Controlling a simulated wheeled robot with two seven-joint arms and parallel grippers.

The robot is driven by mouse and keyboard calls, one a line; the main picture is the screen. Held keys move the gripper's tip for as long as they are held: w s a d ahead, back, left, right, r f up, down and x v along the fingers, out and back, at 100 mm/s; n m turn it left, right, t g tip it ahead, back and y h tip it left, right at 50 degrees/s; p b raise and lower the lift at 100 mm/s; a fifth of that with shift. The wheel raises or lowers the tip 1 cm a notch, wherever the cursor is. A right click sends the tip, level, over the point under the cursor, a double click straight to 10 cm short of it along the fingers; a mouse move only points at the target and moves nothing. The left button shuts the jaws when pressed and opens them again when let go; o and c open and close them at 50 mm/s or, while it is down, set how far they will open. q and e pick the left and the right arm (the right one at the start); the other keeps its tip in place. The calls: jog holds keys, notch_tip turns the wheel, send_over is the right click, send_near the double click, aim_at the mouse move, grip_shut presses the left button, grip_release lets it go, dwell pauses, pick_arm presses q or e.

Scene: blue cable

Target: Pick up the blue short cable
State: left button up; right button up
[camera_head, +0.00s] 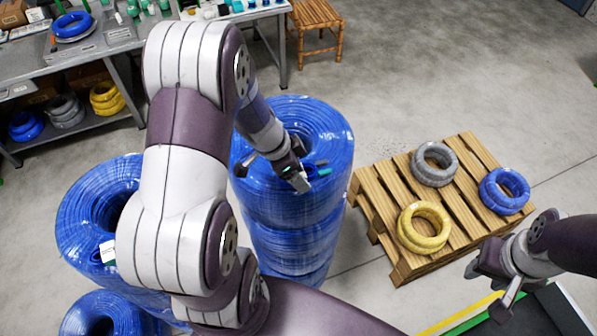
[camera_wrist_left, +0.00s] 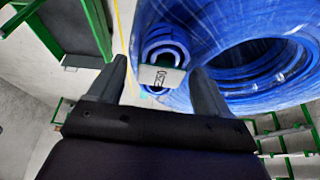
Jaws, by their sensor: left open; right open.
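A short looped bundle of blue cable (camera_wrist_left: 165,48) with a white label (camera_wrist_left: 161,76) shows beside a large blue coil in the left wrist view. My left gripper (camera_wrist_left: 158,66) is open, with a finger on either side of the label; contact cannot be told. In the head view my left gripper (camera_head: 300,181) is over the top of the tall stack of blue coils (camera_head: 325,125), and a small blue piece (camera_head: 320,171) shows by its tip. My right gripper (camera_head: 492,272) is open and empty, at the lower right near the pallet.
A wooden pallet (camera_head: 388,195) at the right carries a grey coil (camera_head: 434,164), a yellow coil (camera_head: 423,227) and a blue coil (camera_head: 504,191). More large blue coils (camera_head: 80,210) stand at the left. A cluttered workbench (camera_head: 100,50) and a stool (camera_head: 316,17) are behind.

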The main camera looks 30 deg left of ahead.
pick_arm(q)
jog(key=shift+f, duration=0.1)
jog(key=c, duration=1.1)
